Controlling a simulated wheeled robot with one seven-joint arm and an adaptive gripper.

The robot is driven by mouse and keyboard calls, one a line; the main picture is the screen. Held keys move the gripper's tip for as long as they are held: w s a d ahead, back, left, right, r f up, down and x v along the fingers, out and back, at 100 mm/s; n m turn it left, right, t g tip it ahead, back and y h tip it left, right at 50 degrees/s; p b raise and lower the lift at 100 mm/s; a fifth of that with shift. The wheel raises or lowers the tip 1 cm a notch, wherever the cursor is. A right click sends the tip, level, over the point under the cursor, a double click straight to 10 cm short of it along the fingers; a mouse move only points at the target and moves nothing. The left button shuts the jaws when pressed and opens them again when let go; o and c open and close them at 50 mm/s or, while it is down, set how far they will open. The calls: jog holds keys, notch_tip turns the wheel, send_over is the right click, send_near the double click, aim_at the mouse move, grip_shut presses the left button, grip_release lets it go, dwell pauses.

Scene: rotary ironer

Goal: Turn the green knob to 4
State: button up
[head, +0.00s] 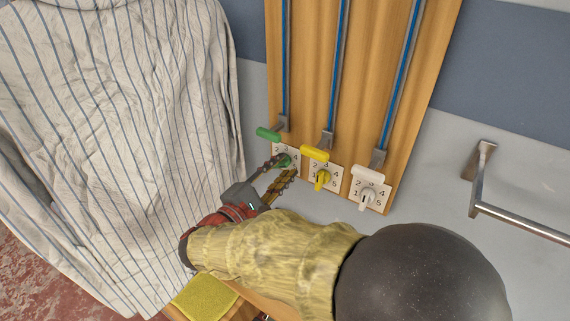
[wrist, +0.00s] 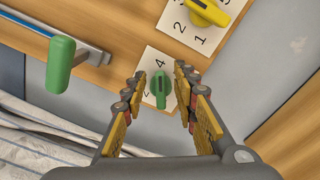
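The green knob (head: 285,160) sits on a white numbered plate (head: 294,150) at the left of a row of three. In the wrist view the green knob (wrist: 160,88) lies between my fingers, its bar running roughly up and down the picture. A 4 shows on the plate (wrist: 152,60) just above it and a 2 at its lower left. I cannot tell which end of the knob is its pointer. My gripper (wrist: 158,80) is open, one finger on each side of the knob, with visible gaps. In the head view my gripper (head: 283,169) partly hides the plate.
A yellow knob (head: 322,178) and a white knob (head: 367,197) are to the right. A green handle (head: 268,133), yellow handle (head: 314,153) and white handle (head: 368,174) sit above. A striped shirt (head: 120,120) hangs at left; a metal rail (head: 520,220) is at right.

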jog(key=v, duration=0.9)
jog(key=shift+s+a, duration=0.25)
jog(key=shift+s, duration=0.05)
jog(key=s+d+f+g+y, duration=0.25)
jog(key=s+f+g, duration=0.25)
jog(key=f, duration=0.6)
jog(key=s+d+f+m+g+y+p, duration=0.25)
jog(key=s+d+m+g, duration=0.2)
jog(key=s+d, duration=0.25)
jog(key=s+d+r+m+y+p, duration=0.2)
jog(key=s+d+r+m+y, duration=0.1)
jog(key=d+r+m, duration=0.3)
jog(key=s+d+r+m+y+p, duration=0.2)
jog(key=d+r+m, duration=0.4)
jog(key=r, duration=0.4)
jog(key=shift+s+t+y, duration=0.45)
jog(key=shift+s+y, duration=0.05)
